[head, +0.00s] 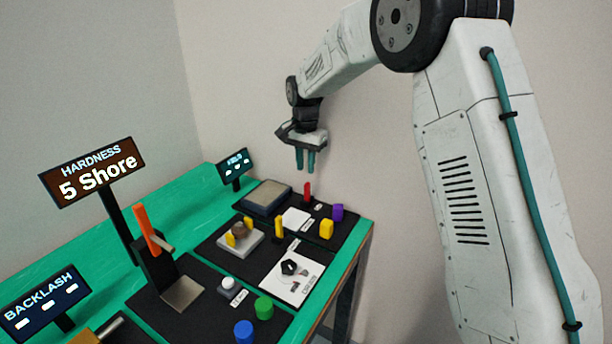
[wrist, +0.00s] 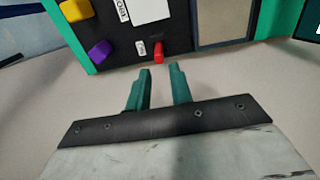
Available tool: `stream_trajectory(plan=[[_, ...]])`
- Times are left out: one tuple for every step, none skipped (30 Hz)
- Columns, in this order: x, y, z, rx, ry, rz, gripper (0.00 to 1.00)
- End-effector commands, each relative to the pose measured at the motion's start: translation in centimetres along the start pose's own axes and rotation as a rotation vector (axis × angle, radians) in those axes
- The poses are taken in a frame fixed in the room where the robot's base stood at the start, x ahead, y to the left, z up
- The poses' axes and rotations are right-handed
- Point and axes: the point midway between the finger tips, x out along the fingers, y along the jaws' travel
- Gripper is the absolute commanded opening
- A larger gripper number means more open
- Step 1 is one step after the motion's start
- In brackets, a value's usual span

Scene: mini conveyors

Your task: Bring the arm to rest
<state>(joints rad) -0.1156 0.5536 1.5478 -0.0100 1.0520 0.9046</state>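My arm reaches in from the right in the head view, with its forearm angled down to the left. My gripper (head: 306,160) hangs above the far end of the green table (head: 180,212), its teal fingers pointing down. In the wrist view my gripper (wrist: 160,72) shows two teal fingers with a clear gap between them and nothing held. A small red block (wrist: 158,52) stands beyond the fingertips, apart from them. The red block also shows in the head view (head: 307,190), below the gripper.
Yellow (head: 326,229), purple (head: 337,212), green (head: 264,307) and blue (head: 244,331) pieces stand on black mats. An orange-handled lever device (head: 148,231) and a "5 Shore" sign (head: 92,172) rise at the left. Another display (head: 235,167) stands at the back. The air around the gripper is clear.

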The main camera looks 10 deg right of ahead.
Motion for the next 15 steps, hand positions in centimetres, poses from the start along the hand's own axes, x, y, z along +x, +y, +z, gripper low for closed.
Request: stream_trajectory(plan=[[-0.69, -0.07, -0.01, 0.000, 0.002, -0.003, 0.22], [-0.96, -0.07, 0.00, 0.000, 0.002, -0.002, 0.22], [-1.23, -0.05, 0.02, 0.000, 0.001, -0.001, 0.22], [-1.38, -0.04, 0.04, 0.000, 0.000, -0.001, 0.22], [-1.50, -0.03, 0.04, 0.000, 0.000, 0.000, 0.22], [-1.59, -0.03, 0.05, 0.000, 0.000, 0.000, 0.22], [-1.63, -0.03, 0.05, 0.000, 0.000, 0.000, 0.22], [-1.65, -0.03, 0.06, 0.000, 0.000, 0.000, 0.22], [-1.65, -0.03, 0.05, 0.000, 0.000, 0.000, 0.22], [-1.65, -0.03, 0.05, 0.000, 0.000, 0.000, 0.22], [-1.64, -0.03, 0.05, 0.000, 0.000, 0.000, 0.22], [-1.64, -0.03, 0.05, 0.000, 0.000, 0.000, 0.22], [-1.64, -0.03, 0.05, 0.000, 0.000, 0.000, 0.22], [-1.64, -0.03, 0.05, -0.001, 0.000, 0.000, 0.22], [-1.64, -0.03, 0.05, -0.005, 0.000, 0.000, 0.22]])
